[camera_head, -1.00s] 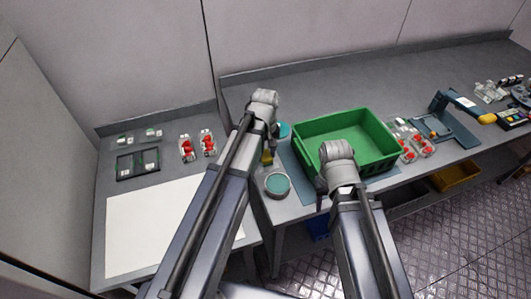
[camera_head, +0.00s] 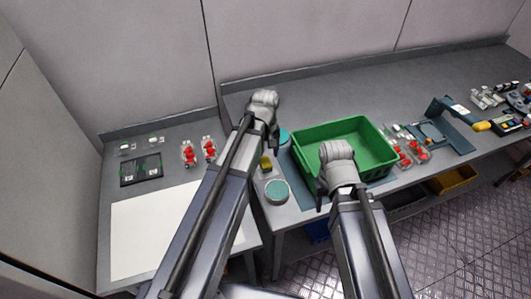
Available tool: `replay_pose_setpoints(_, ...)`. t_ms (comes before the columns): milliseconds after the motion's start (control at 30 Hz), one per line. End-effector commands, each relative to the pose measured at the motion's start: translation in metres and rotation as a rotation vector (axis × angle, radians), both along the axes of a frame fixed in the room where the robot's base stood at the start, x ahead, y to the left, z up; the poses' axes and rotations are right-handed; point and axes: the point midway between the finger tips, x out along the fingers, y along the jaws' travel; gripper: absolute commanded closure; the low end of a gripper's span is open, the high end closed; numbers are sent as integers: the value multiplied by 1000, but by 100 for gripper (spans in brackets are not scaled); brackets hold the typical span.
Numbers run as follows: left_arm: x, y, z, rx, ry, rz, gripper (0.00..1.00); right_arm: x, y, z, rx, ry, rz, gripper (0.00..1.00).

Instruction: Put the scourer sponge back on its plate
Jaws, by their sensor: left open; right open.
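The scourer sponge (camera_head: 265,163), small and yellow, lies on the grey bench just below my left gripper (camera_head: 272,143) in the picture. My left gripper is open and apart from the sponge; its fingers are small and partly hidden by its wrist. A round teal disc with a pale rim (camera_head: 277,191) lies in front of the sponge. A second teal round thing (camera_head: 284,136) shows partly behind my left gripper. I cannot tell which is the sponge's plate. My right gripper (camera_head: 321,191) is open and empty by the near left corner of the green crate.
An empty green crate (camera_head: 379,129) stands on a blue-grey mat right of the sponge. Berry punnets (camera_head: 410,153) and a blue stand (camera_head: 460,128) are farther right. The left bench holds a white sheet (camera_head: 150,232), a black tray (camera_head: 141,169) and more berry punnets (camera_head: 198,151).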

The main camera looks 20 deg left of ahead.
Motion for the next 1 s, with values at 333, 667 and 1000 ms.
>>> replay_pose_setpoints(333,0,0,62,0,0,0,24,0,0,62,0,0,2,50)
replay_pose_setpoints(667,0,0,88,0,0,0,24,0,0,88,0,0,0,50)
replay_pose_setpoints(1000,-52,-46,87,31,19,-303,24,0,0,87,0,0,0,50)
